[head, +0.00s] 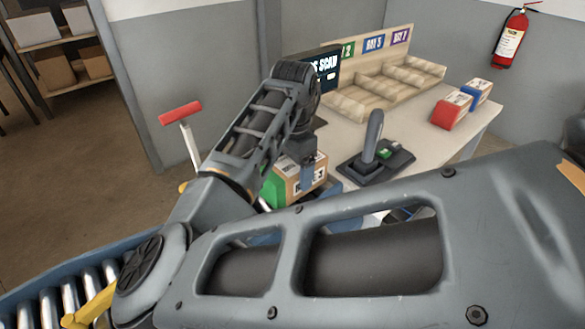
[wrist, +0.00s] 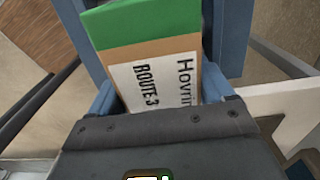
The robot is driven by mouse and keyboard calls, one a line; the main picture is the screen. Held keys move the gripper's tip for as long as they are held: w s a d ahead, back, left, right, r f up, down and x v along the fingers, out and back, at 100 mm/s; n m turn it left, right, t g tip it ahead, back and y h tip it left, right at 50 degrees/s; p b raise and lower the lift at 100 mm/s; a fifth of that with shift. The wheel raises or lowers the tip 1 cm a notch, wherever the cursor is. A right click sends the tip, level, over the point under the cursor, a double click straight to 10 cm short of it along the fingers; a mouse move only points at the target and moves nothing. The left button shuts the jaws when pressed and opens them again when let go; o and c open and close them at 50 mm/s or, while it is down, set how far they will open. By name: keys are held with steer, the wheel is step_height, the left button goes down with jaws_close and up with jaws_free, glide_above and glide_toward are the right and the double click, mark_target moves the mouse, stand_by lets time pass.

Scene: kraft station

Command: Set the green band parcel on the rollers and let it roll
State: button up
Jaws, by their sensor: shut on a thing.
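The green band parcel (head: 291,185) is a brown box with a green end and a white label, in the middle of the head view. My gripper (head: 307,172) points down and is shut on it. In the wrist view the parcel (wrist: 150,50) sits between the two blue fingers of my gripper (wrist: 157,62), its label reading "ROUTE 3". The rollers (head: 65,296) are metal cylinders in a blue frame at the lower left of the head view, well apart from the parcel. My arm hides part of the parcel and part of the roller frame.
The table (head: 400,120) holds a scanner (head: 373,138) on a dark base, a red parcel (head: 451,110), a blue parcel (head: 477,94) and a wooden bay rack (head: 385,82). A red-topped post (head: 186,130) stands left of my arm. A yellow part (head: 90,306) sits by the rollers.

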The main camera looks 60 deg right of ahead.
steer(key=shift+f, duration=0.25)
steer(key=o, duration=1.2)
step_height(320, 180, up, 8)
steer(key=shift+f, duration=0.1)
